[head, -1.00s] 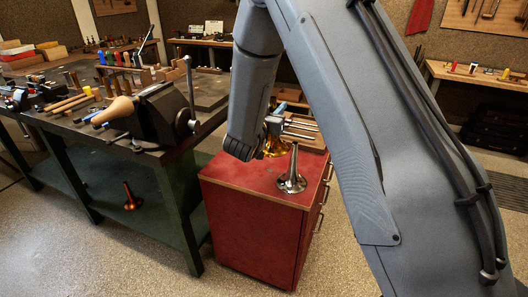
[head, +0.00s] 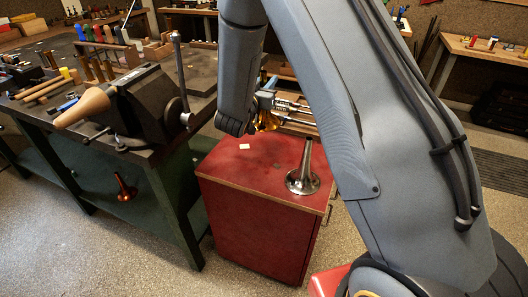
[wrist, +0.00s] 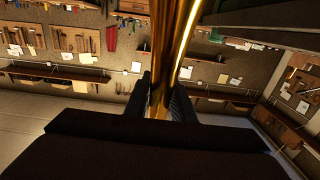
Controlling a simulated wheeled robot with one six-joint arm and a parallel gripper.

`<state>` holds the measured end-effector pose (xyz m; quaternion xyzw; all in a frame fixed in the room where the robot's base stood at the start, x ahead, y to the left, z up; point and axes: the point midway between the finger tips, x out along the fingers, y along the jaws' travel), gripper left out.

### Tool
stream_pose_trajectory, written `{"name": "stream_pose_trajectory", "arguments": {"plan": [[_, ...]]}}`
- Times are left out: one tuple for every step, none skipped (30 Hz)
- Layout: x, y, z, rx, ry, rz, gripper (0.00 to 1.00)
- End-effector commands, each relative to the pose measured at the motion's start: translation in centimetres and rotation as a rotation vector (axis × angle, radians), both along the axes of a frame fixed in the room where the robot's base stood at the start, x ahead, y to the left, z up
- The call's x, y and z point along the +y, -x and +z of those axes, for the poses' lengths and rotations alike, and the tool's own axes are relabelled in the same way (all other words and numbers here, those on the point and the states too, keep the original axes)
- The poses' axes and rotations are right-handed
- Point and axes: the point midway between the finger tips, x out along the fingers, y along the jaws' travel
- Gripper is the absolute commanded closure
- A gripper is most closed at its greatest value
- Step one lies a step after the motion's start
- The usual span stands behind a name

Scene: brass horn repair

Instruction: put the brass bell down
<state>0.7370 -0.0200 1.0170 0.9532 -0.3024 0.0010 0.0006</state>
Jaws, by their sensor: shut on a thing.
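My gripper (head: 268,100) is shut on the shiny golden brass bell (head: 266,121), which shows just right of my dark wrist link, over the back of the red cabinet top (head: 225,172). My arm hides part of it, and I cannot tell how high it hangs. In the wrist view the bell's golden tube (wrist: 163,60) runs upward between the two dark fingers (wrist: 162,100). Its lower end is hidden there.
A silver bell (head: 303,180) stands flared end down on the cabinet's right side. A small pale block (head: 244,146) lies near it. Another brass-coloured bell (head: 125,187) sits on the green bench's lower shelf. A vise (head: 145,105) holds a wooden cone. The cabinet's front left top is clear.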

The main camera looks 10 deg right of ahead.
Motion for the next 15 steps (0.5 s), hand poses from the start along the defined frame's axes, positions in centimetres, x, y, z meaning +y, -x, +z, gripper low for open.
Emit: {"name": "stream_pose_trajectory", "arguments": {"plan": [[-1.0, 0.0, -1.0, 0.002, 0.001, -0.013, 1.00], [-1.2, 0.0, -1.4, 0.003, 0.002, -0.016, 1.00], [-1.3, 0.0, -1.8, 0.003, 0.002, -0.019, 1.00], [-1.4, 0.0, -2.1, 0.002, 0.002, -0.019, 1.00], [-1.4, 0.0, -2.7, 0.003, 0.002, -0.019, 1.00], [-1.3, 0.0, -3.2, 0.001, 0.002, -0.018, 1.00], [-1.3, 0.0, -3.5, 0.002, 0.001, -0.018, 1.00], [-1.3, 0.0, -3.8, 0.002, 0.001, -0.017, 1.00], [-1.2, 0.0, -4.1, 0.002, 0.001, -0.017, 1.00], [-1.2, 0.0, -4.3, 0.002, 0.001, -0.016, 1.00], [-1.2, 0.0, -4.6, 0.003, 0.002, -0.016, 1.00], [-1.1, 0.1, -5.2, 0.004, 0.002, -0.015, 1.00], [-1.1, 0.1, -5.6, 0.004, 0.002, -0.015, 1.00], [-1.1, 0.1, -6.0, 0.003, 0.002, -0.015, 1.00], [-1.1, 0.1, -6.7, 0.004, 0.002, -0.015, 1.00]]}}
